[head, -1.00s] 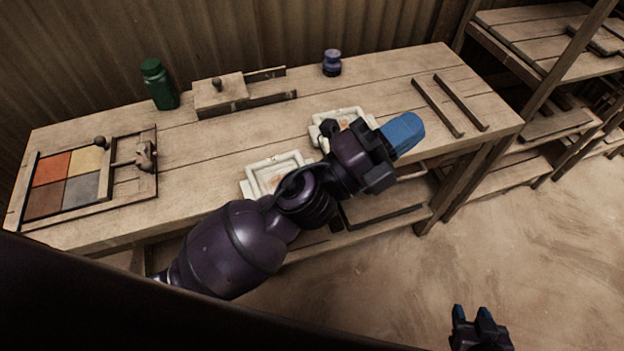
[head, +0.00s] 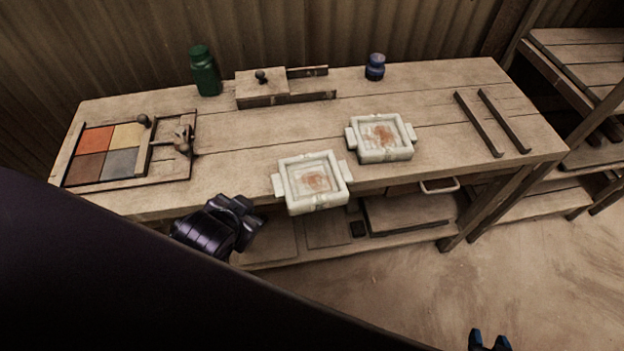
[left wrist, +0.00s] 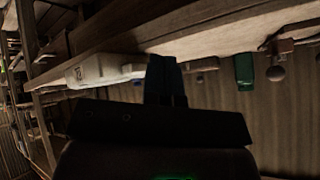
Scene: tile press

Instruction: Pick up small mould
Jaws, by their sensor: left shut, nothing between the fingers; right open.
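Two pale, square, handled moulds with brownish patches inside rest on the bench (head: 240,165). The nearer mould (head: 312,182) sits at the front edge; the farther mould (head: 380,137) is behind it to the right. I cannot tell surely which is the small one. My left wrist shows at the bench's front edge, left of the nearer mould, its fingertips not visible there. In the left wrist view my left gripper (left wrist: 167,80) is shut and empty, with a pale mould (left wrist: 105,69) beyond it. My right gripper (head: 489,341) is open and empty, low at the right, over the floor.
A colour-tile frame (head: 153,172) lies at the bench's left. A green bottle (head: 205,72), a wooden box with a knob (head: 262,90) and a blue jar (head: 375,67) stand along the back. Two dark rails (head: 503,122) lie at the right. A shelf (head: 400,231) runs below.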

